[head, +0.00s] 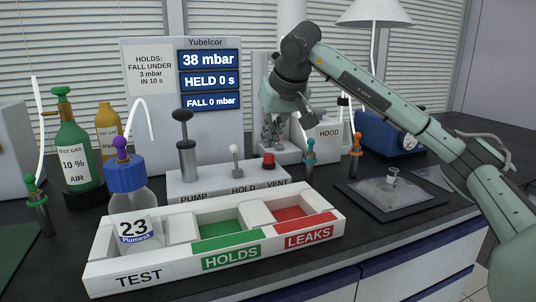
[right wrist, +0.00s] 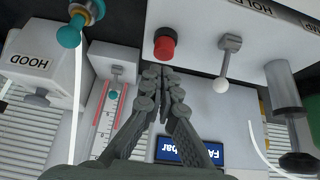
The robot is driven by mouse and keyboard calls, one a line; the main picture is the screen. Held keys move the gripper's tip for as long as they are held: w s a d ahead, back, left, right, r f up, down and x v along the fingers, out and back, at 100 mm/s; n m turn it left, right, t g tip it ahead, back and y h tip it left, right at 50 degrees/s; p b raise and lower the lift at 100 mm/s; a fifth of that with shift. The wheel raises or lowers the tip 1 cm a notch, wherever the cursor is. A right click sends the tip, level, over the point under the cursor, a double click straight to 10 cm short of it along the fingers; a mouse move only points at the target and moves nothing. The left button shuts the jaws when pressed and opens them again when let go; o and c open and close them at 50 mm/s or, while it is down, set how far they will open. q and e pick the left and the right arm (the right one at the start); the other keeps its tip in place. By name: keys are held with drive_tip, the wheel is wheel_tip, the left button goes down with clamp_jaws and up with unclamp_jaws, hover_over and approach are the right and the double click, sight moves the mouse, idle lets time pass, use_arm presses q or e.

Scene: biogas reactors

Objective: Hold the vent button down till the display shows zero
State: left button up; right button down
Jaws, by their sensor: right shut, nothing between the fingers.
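The red vent button (head: 268,161) sits at the right end of a white block labelled PUMP, HOLD, VENT. It also shows in the right wrist view (right wrist: 165,44). My right gripper (head: 272,146) is shut and empty, pointing down just above and behind the button. In the right wrist view its closed fingertips (right wrist: 162,72) lie close beside the button; I cannot tell whether they touch. The display (head: 209,59) reads 38 mbar, HELD 0 s and FALL 0 mbar. My left gripper is not in view.
A hold lever (head: 235,160) and a pump plunger (head: 186,145) stand left of the button. In front is a white tray (head: 130,277) with a bottle (head: 133,210) in its TEST compartment. Teal (head: 309,160) and orange (head: 355,155) fittings stand to the right.

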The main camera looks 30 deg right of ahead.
sight(270, 155)
drive_tip(key=shift+f, duration=0.25)
idle(0.3)
drive_tip(key=shift+f+b, duration=0.85)
drive_tip(key=shift+f, duration=0.3)
idle(1.4)
wheel_tip(270, 155, up, 6)
drive_tip(key=p, duration=0.5)
drive_tip(key=shift+p, duration=0.35)
drive_tip(key=shift+r, duration=1.05)
